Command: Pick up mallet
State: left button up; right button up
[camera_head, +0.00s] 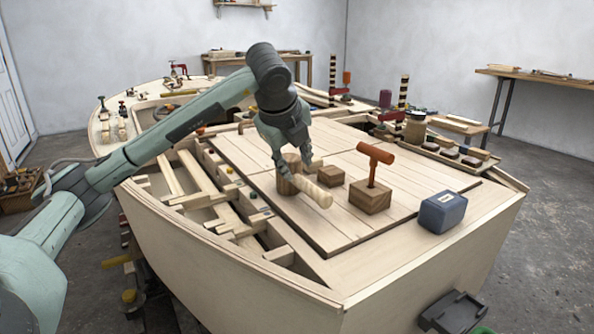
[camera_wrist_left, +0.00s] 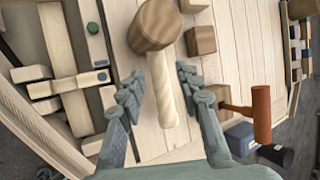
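The wooden mallet lies on the plank deck of the hull, with a brown round head (camera_head: 287,178) and a pale handle (camera_head: 315,192) pointing toward the front right. In the left wrist view its head (camera_wrist_left: 153,24) is at the top and the handle (camera_wrist_left: 165,95) runs down between my fingers. My left gripper (camera_head: 295,160) is open and empty, pointing down over the mallet. In the wrist view its fingers (camera_wrist_left: 158,76) stand on either side of the handle, with gaps. I cannot tell whether the tips are at handle height. My right gripper is not in view.
An orange T-shaped tool (camera_head: 375,158) stands in a wooden block (camera_head: 370,197), right of the mallet. A small wooden block (camera_head: 331,176) is close behind. A blue box (camera_head: 442,212) sits near the right edge. Open framing (camera_head: 205,185) lies left of the deck.

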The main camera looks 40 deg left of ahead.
aim_at(300, 179)
pick_arm(q)
jog(key=shift+x, duration=0.9)
jog(key=x, duration=0.5)
jog(key=shift+s+d+f+p, duration=0.2)
jog(key=shift+s+f+p, duration=0.1)
jog(key=shift+p, duration=0.1)
jog(key=shift+w, duration=0.1)
grip_shut()
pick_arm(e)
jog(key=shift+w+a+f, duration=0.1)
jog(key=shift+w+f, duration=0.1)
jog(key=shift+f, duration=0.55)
